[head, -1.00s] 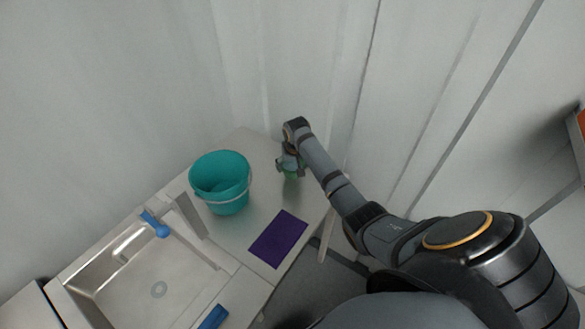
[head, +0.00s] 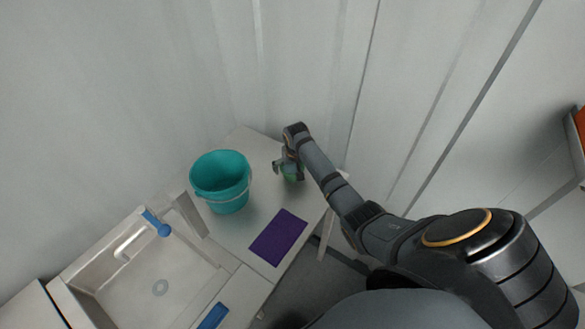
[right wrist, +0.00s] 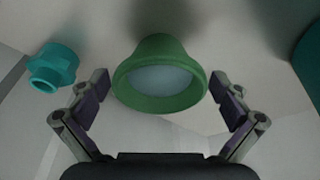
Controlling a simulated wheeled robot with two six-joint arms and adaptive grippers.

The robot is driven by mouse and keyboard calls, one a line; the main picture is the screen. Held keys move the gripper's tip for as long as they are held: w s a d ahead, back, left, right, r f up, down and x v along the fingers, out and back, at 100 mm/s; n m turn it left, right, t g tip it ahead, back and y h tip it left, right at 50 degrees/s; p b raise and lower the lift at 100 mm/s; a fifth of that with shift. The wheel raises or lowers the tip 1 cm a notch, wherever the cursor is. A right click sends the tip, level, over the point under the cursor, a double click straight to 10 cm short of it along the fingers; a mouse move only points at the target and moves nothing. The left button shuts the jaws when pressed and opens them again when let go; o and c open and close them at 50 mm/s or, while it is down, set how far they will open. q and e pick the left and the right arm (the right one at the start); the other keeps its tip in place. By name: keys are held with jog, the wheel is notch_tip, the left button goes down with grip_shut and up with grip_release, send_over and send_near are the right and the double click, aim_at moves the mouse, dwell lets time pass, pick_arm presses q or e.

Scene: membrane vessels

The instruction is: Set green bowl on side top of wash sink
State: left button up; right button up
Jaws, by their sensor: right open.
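The green bowl (head: 292,174) stands on the pale worktop at its far right part, partly hidden by my right gripper in the head view. In the right wrist view the bowl (right wrist: 160,98) shows its round rim and pale inside, centred between the fingers. My right gripper (head: 288,170) is open, with a finger on each side of the bowl; gaps show between bowl and fingers in the wrist view (right wrist: 160,82). The wash sink (head: 108,309) with a blue tap handle (head: 156,223) is at the lower left. My left gripper is not in view.
A teal bucket (head: 221,182) stands on the worktop (head: 247,145) left of the bowl. A purple mat (head: 279,237) lies in front. A blue item (head: 213,317) lies right of the sink. A small teal object (right wrist: 52,68) shows in the wrist view. Walls rise close behind.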

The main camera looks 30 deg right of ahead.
jog(key=b+v, duration=0.1)
jog(key=v, duration=1.1)
jog(key=shift+r, duration=0.15)
